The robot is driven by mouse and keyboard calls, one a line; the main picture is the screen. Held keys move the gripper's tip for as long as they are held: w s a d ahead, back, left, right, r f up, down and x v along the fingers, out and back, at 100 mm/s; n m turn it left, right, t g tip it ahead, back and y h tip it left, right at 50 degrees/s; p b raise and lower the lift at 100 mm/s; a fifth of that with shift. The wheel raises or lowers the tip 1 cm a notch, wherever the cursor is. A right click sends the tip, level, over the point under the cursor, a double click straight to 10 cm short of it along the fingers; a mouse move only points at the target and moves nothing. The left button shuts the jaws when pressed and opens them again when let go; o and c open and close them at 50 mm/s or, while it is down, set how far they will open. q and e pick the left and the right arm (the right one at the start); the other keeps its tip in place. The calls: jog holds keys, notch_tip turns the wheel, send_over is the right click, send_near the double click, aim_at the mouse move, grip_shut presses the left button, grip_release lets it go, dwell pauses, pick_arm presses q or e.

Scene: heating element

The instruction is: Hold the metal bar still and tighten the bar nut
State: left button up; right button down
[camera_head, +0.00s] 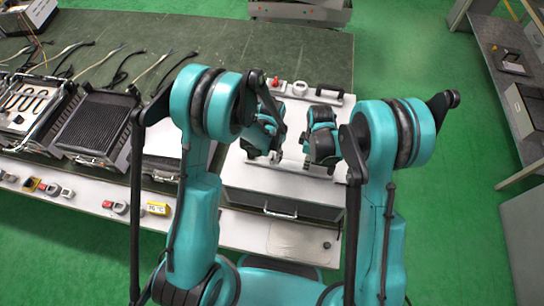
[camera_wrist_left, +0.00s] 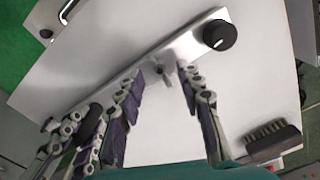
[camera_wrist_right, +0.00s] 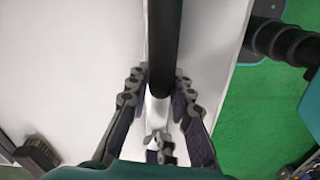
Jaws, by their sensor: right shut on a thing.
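The metal bar (camera_wrist_left: 190,47) is a pale strip across the white panel in the left wrist view. The bar nut (camera_wrist_left: 164,72) is a small grey winged piece on it. My left gripper (camera_wrist_left: 162,76) is open, its fingers apart on either side of the nut; it also shows in the head view (camera_head: 262,150). My right gripper (camera_wrist_right: 160,88) is shut with a dark rod-like part (camera_wrist_right: 165,40) between its fingers, along the line of the metal bar; I cannot tell whether this is part of the bar. In the head view, the right gripper (camera_head: 328,160) is on the panel's right.
The panel has a black round knob (camera_wrist_left: 220,35) near one bar end. A dark brush-like block (camera_wrist_left: 272,141) lies at the panel's edge. Opened heaters (camera_head: 93,125) and cables lie left on the dark table.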

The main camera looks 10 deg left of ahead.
pick_arm(q)
jog(key=shift+f, duration=0.95)
grip_shut()
